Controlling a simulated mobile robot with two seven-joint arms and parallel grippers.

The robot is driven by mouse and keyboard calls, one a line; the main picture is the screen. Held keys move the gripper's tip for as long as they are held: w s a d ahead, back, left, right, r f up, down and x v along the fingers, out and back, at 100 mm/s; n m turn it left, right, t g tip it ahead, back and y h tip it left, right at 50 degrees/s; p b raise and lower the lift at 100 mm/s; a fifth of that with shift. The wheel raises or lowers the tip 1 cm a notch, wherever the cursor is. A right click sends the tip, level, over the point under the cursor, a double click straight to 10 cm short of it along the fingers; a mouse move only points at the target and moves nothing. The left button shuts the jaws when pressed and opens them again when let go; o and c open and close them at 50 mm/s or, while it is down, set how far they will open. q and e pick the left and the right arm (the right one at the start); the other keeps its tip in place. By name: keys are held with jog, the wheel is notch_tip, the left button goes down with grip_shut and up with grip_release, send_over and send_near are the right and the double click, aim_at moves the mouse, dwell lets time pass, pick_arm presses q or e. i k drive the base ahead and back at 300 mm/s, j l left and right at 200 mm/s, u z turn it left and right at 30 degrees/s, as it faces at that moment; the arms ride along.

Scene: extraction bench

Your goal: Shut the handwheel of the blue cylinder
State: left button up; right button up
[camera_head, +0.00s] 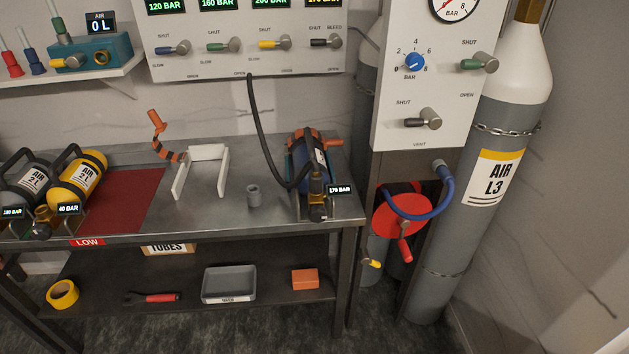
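The blue cylinder (321,157) lies on the right part of the metal bench, valve end toward the front. A black and orange band passes over it, with an orange handle (333,142) at its right. A black hose (257,120) runs from the wall panel down to the brass-coloured valve (316,184). A small dark handwheel (318,212) seems to sit at the front end of the valve; whether it is open or shut cannot be told. A tag reading 170 BAR (340,190) is beside it. Neither of my grippers is in view.
An empty white cradle (206,151) with a raised orange-handled strap (165,140) and a grey cup (253,195) stand left of the cylinder. Yellow (76,181) and dark cylinders lie further left. A red hose reel (401,213) and tall AIR L3 cylinder (493,190) stand right.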

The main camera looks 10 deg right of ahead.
aim_at(317, 214)
jog(key=j+z, duration=0.1)
jog(key=j, duration=0.8)
jog(key=i+j, duration=0.5)
jog(key=i+l+z, duration=0.05)
jog(key=i, duration=0.05)
